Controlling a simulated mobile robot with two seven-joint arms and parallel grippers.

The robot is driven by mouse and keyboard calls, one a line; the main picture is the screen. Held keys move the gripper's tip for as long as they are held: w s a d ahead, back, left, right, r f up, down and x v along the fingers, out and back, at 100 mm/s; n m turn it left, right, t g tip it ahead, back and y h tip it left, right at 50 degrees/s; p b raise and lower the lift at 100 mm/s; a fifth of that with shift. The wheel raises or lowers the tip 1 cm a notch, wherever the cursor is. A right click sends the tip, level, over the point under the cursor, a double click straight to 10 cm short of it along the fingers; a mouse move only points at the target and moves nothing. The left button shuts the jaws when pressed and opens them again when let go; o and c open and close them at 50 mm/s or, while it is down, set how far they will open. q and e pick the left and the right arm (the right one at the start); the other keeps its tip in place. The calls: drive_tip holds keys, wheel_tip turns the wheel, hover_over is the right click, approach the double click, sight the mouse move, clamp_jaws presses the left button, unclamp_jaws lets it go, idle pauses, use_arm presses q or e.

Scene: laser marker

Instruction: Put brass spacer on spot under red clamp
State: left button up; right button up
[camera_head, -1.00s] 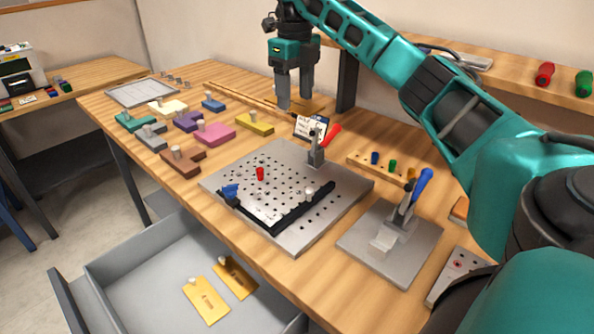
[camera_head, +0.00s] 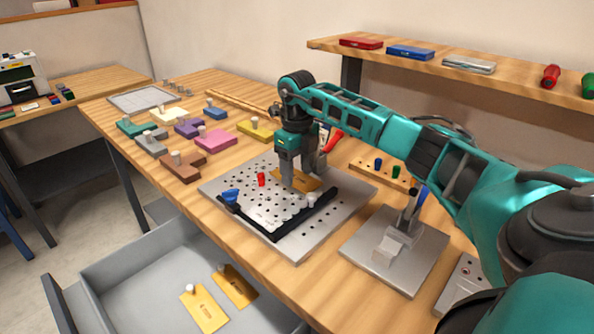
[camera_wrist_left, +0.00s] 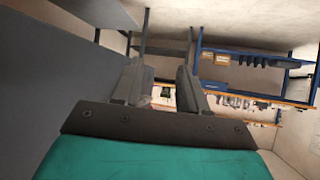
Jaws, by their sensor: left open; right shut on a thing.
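My right gripper (camera_head: 302,180) is shut on the brass spacer (camera_head: 312,186), a flat gold plate partly hidden by the fingers. It holds the plate over or on the back part of the perforated grey plate; I cannot tell whether they touch. The clamp with the red handle (camera_head: 334,138) is just behind my right gripper, with its body mostly hidden. The spot under it is hidden too. My left gripper (camera_wrist_left: 157,85) shows only in the left wrist view, open and empty, away from the table.
The perforated plate (camera_head: 232,190) carries a red peg (camera_head: 261,179), a blue piece (camera_head: 231,195) and a black angle bar (camera_head: 290,221). A clamp on a grey base (camera_head: 412,262) stands at right. Two brass plates lie in the open drawer (camera_head: 135,285). Several coloured blocks sit at left.

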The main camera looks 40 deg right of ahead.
sight(297, 178)
drive_tip(key=shift+f, duration=0.2)
drive_tip(key=o, duration=1.1)
drive_tip(key=shift+c, duration=0.2)
wheel_tip(297, 178, up, 12)
drive_tip(key=p, duration=0.1)
